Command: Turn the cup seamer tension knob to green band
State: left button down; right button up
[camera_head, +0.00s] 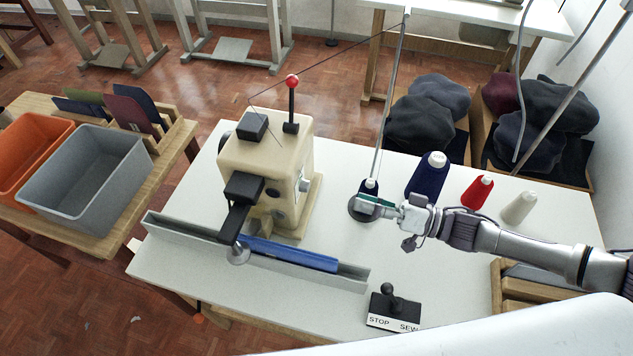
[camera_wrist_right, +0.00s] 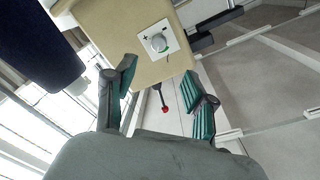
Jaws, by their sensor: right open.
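The cup seamer (camera_head: 262,160) is a cream machine with black parts, standing on the white table. Its tension knob (camera_wrist_right: 158,42) is a small round grey knob on a white plate with plus and minus marks in the wrist view. My left gripper is out of view.
Thread cones in blue (camera_head: 428,178), red (camera_head: 477,192) and white (camera_head: 519,207) stand behind my right arm. A STOP/SEW lever box (camera_head: 393,307) is at the front. A metal rail (camera_head: 185,234) with a blue strip (camera_head: 290,254) runs before the seamer. Bare tabletop lies between seamer and gripper.

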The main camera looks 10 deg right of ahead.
jog(key=p, duration=0.1)
send_near(309, 186)
jog(key=x, duration=0.3)
jog(key=p+x, duration=0.1)
jog(key=x, duration=0.3)
jog(key=shift+w+a, duration=0.2)
jog(key=shift+a, duration=0.15)
jog(key=shift+w+a, duration=0.15)
jog(key=shift+a, duration=0.1)
jog(key=shift+c, duration=1.9)
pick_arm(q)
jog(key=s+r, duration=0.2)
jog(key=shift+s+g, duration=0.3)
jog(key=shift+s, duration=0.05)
pick_arm(e)
grip_shut()
